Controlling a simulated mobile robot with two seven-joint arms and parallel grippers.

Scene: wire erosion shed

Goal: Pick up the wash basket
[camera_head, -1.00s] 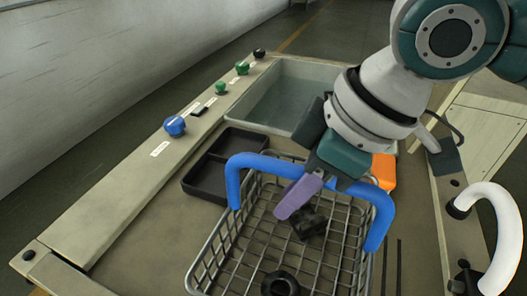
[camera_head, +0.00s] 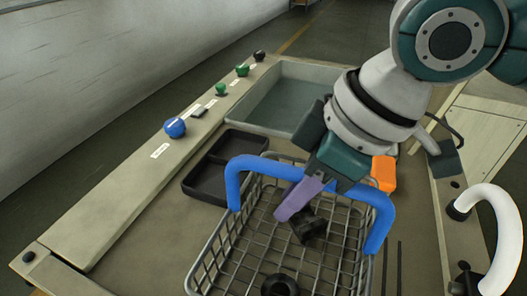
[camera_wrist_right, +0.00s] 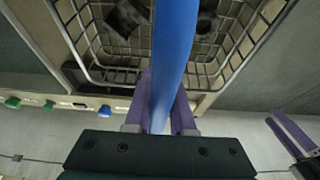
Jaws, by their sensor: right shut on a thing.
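The wash basket is a grey wire basket (camera_head: 208,262) with a blue arched handle (camera_head: 236,178), at the lower middle of the head view. My right gripper (camera_head: 290,205) comes from the upper right and is shut on the middle of the handle, its purple fingers pointing down. The right wrist view shows the blue handle (camera_wrist_right: 172,60) between the purple fingers. Black parts (camera_head: 308,228) lie inside the basket. I cannot tell whether the basket touches the bench. My left gripper (camera_wrist_right: 280,125) shows at the right edge of the right wrist view, its purple fingers apart and empty.
A black divided tray (camera_head: 200,188) lies close left of the basket. A sunken basin (camera_head: 290,100) is behind. Blue and green knobs (camera_head: 175,128) line the bench's left ledge. An orange block (camera_head: 384,174) is right of the gripper. A white curved pipe (camera_head: 497,215) stands far right.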

